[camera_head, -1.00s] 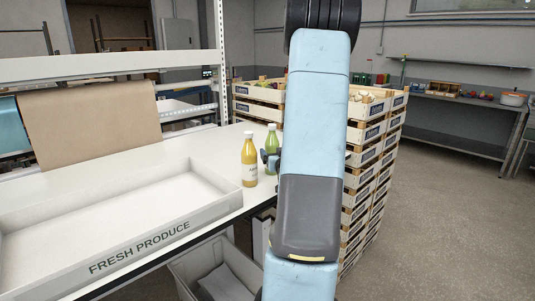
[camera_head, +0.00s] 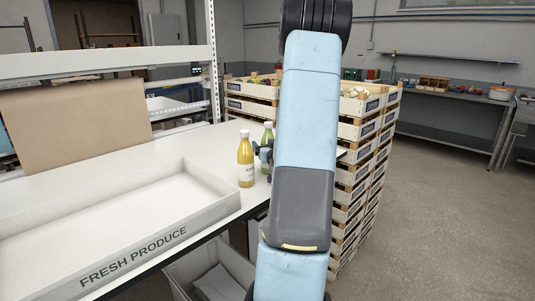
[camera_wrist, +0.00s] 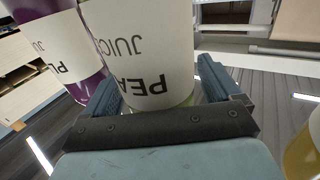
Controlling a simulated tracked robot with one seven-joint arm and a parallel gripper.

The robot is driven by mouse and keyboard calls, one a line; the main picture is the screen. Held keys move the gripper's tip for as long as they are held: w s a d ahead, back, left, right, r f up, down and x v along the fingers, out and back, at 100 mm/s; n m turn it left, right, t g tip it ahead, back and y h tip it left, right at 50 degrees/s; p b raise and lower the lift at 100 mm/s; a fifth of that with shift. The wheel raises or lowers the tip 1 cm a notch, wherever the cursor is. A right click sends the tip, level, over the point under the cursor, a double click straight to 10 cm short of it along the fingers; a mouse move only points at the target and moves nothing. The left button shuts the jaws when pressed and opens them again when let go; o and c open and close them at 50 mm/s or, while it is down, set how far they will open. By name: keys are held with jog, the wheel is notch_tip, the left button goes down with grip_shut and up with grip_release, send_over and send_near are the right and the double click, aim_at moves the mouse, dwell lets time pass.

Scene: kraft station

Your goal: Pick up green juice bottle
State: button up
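The green juice bottle (camera_head: 267,135) stands on the white table, behind and slightly right of the yellow bottle. In the wrist view it is the middle bottle (camera_wrist: 140,55), with a white label reading "PEA" and "JUICE" and a green edge at its base. My gripper (camera_wrist: 160,85) has one finger on each side of this bottle. A thin gap shows by the right finger; contact on the left is unclear. In the head view my gripper (camera_head: 265,153) is dark and small beside the bottle, and my arm hides the area to its right.
A yellow juice bottle (camera_head: 246,162) stands close by, in front. A purple bottle (camera_wrist: 88,88) is just left of the green one in the wrist view. A white "FRESH PRODUCE" tray (camera_head: 205,215) lies left. Stacked wooden crates (camera_head: 352,175) stand behind my arm.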

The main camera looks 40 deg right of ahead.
jog(key=c, duration=1.4)
jog(key=shift+r, duration=0.15)
